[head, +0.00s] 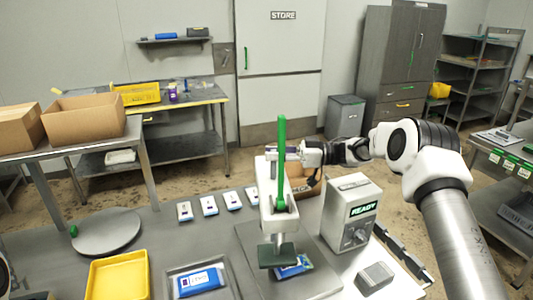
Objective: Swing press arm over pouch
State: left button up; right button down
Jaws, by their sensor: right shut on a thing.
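The white press arm (279,222) stands at the middle of the bench with a tall green handle (282,135) rising from it. Its dark green press foot (284,256) is above a blue pouch (300,267), covering part of it; I cannot tell whether they touch. My right gripper (297,155) comes in from the right and is shut on the press arm's green handle. The handle and arm partly hide the fingertips. My left gripper is out of view.
A READY control box (345,225) stands close right of the press. Several pouches (209,205) lie in a row to its left. A blue pouch in a grey tray (175,270), a yellow tray (117,278) and a round grey plate (106,234) lie farther left.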

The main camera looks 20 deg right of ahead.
jog(key=shift+s+d, duration=0.15)
jog(key=shift+d, duration=0.8)
jog(key=shift+d+r, duration=0.2)
dwell(0.5)
jog(key=c, duration=1)
grip_release()
jog(key=shift+c, duration=0.2)
jog(key=shift+d+f, duration=0.15)
jog(key=shift+f, duration=0.1)
jog(key=v, duration=1.2)
